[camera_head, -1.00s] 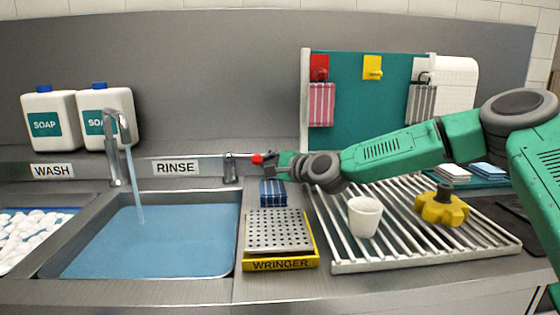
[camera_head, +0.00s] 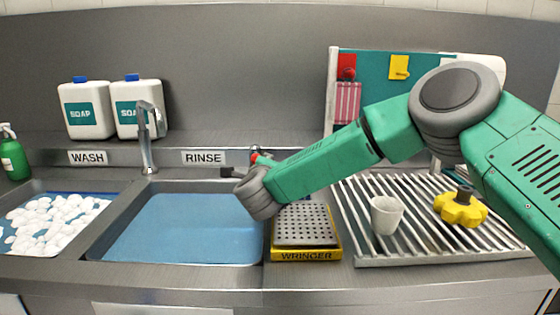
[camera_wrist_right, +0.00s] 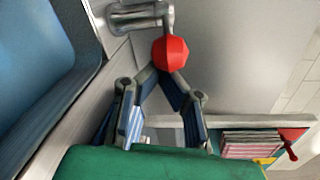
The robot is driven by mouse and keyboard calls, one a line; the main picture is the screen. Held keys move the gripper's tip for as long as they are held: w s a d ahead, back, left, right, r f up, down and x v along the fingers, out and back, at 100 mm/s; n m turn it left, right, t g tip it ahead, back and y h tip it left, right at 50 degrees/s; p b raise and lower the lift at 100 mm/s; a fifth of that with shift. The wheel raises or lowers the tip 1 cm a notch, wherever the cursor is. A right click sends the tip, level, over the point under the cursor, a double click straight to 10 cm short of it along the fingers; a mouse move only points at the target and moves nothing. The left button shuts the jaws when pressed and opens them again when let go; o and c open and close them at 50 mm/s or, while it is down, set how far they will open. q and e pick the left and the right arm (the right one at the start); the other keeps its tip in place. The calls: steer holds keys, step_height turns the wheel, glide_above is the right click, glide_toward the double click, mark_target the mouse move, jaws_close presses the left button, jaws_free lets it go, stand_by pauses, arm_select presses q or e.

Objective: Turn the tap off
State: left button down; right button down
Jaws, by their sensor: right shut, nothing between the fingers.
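The metal tap (camera_head: 147,140) stands behind the blue-filled rinse basin (camera_head: 185,228). No water stream shows under its spout in the head view. The tap's lever has a red knob (camera_head: 256,157), just right of the RINSE label; my right arm partly hides it. In the right wrist view the red knob (camera_wrist_right: 172,53) is at the top middle, on a metal valve body (camera_wrist_right: 135,18). My right gripper (camera_wrist_right: 160,76) is shut and empty, its fingertips close to the knob; I cannot tell if they touch. My left gripper is not in view.
A yellow wringer (camera_head: 307,253) stands right of the basin. A metal rack (camera_head: 410,243) holds a white cup (camera_head: 387,214) and a yellow knob-shaped thing (camera_head: 460,207). Two soap jugs (camera_head: 87,108) stand at the back left. The front counter edge is clear.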

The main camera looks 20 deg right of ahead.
steer(key=shift+a+m+h, duration=0.4)
steer(key=shift+a+h, duration=0.1)
steer(key=shift+a, duration=0.4)
steer(key=shift+d, duration=0.15)
